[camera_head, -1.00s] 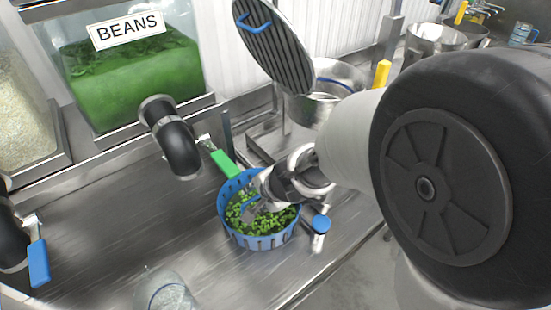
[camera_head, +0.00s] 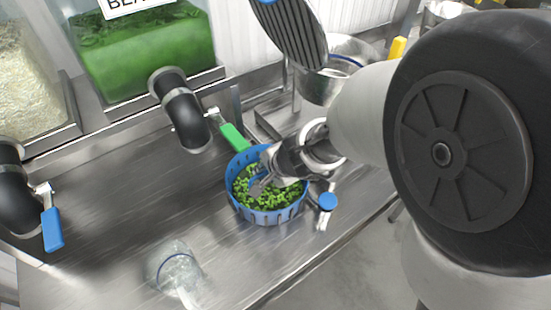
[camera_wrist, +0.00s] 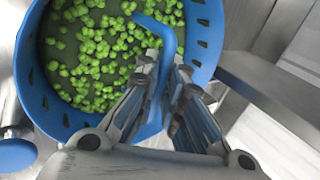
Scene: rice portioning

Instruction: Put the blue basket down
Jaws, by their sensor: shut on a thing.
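The blue basket (camera_head: 264,215) is a round, slotted tub holding many green bean pieces. It is over the steel counter in the middle of the head view; I cannot tell whether its base touches the counter. My gripper (camera_head: 262,187) reaches in from the right and is shut on the basket's blue handle. In the wrist view the basket (camera_wrist: 42,100) fills the upper left, and my gripper (camera_wrist: 160,92) has its fingers closed around the blue handle (camera_wrist: 152,125). The basket's underside is hidden.
A black pipe outlet (camera_head: 180,110) with a green lever (camera_head: 234,137) is just behind the basket. A blue-capped fitting (camera_head: 327,202) stands close to its right. A clear container (camera_head: 172,268) is at the front left. The counter (camera_head: 120,200) to the left is bare.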

